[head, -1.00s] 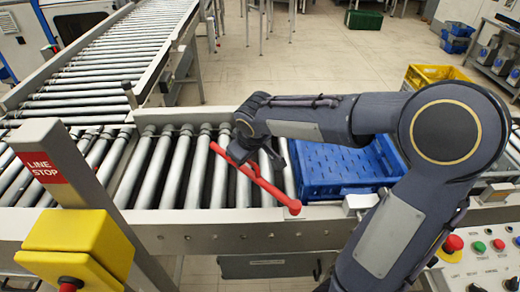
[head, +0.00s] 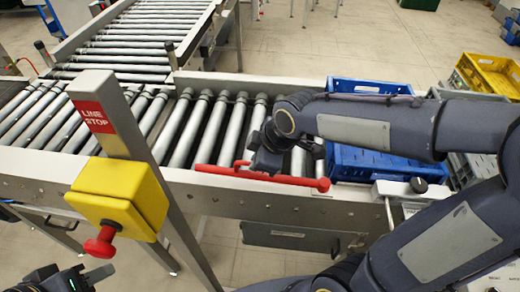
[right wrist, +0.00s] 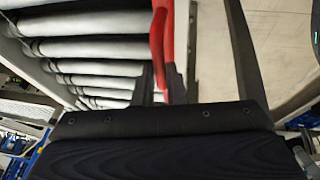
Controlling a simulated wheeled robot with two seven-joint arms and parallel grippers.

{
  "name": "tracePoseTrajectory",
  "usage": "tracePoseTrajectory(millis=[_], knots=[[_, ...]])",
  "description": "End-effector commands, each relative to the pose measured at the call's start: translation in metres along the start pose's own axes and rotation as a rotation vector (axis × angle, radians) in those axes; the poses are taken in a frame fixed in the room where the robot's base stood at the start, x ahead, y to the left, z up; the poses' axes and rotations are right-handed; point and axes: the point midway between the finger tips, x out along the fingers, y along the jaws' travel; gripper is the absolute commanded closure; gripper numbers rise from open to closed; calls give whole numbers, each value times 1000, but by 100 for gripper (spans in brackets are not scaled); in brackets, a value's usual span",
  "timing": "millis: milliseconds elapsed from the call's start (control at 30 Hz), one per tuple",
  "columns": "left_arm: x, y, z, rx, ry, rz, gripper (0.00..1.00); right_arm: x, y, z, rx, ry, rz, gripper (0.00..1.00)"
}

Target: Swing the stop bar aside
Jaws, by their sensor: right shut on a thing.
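The red stop bar (head: 298,180) lies nearly lengthwise along the conveyor's front rail in the head view. Its knobbed pivot end is at the right, by the blue crate. My right gripper (head: 262,166) is shut on the bar around its middle, and the arm reaches over from the right. In the right wrist view the bar (right wrist: 163,45) runs down to the fingers. The blue crate (head: 352,162) sits on the rollers right of the bar, partly hidden by my right arm. My left gripper (head: 85,278) shows only partly at the lower left, away from the bar; its opening is unclear.
A yellow line-stop box (head: 118,197) with a red button stands on a post in the near left. The rollers (head: 208,130) left of the crate are empty. A yellow crate (head: 490,75) stands at the right.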

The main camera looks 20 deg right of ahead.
Motion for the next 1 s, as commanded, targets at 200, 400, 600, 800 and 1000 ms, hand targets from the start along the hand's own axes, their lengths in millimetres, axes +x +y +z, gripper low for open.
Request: tracePoseTrajectory(millis=[200, 400, 600, 800, 1000], knots=[[-1, 0, 0, 0, 0, 0, 64, -2, -7, 0, -42, 9, -16, 100], [-1, 0, 0, 0, 0, 0, 64, -2, -9, 0, -50, 10, -20, 100], [-1, 0, 0, 0, 0, 0, 64, -2, -10, 0, -50, 10, -22, 100], [-1, 0, 0, 0, 0, 0, 64, -2, -9, 0, -49, 9, -22, 69], [-1, 0, 0, 0, 0, 0, 64, -2, -9, 0, -48, 9, -20, 67]])
